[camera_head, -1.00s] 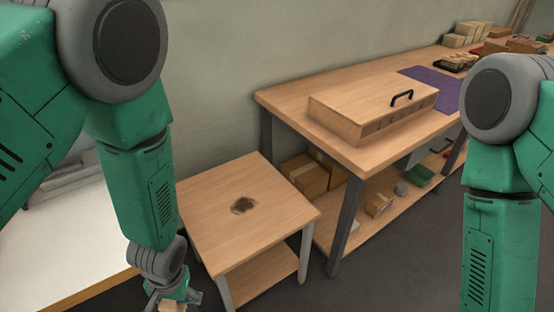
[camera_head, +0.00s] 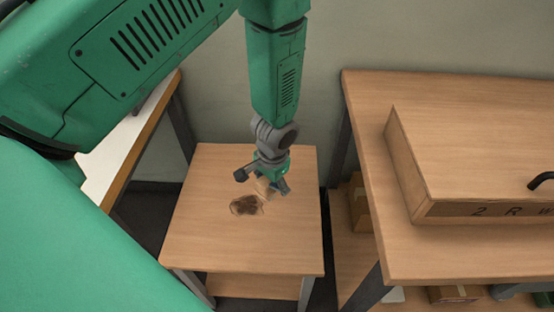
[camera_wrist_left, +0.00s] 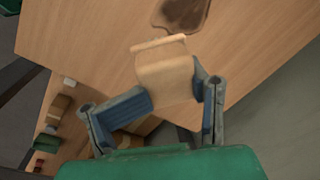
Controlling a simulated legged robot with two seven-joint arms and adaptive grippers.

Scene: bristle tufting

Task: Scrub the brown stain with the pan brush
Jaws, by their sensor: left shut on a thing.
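The brown stain (camera_head: 246,204) is a dark irregular patch on the small wooden table (camera_head: 210,240). It also shows at the top of the left wrist view (camera_wrist_left: 182,14). My left gripper (camera_head: 272,184) is over the table, just behind and to the right of the stain. In the left wrist view its blue-padded fingers (camera_wrist_left: 175,98) are shut on the pan brush (camera_wrist_left: 165,75), a pale wooden block with a ridge along its far edge. The bristles are hidden, and I cannot tell whether the brush touches the table. My right gripper is out of view.
A larger workbench (camera_head: 470,258) stands close on the right, with a wooden case (camera_head: 470,150) with a black handle on it. A white-topped table (camera_head: 120,150) is at the left. The wall is behind. The small table's front part is clear.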

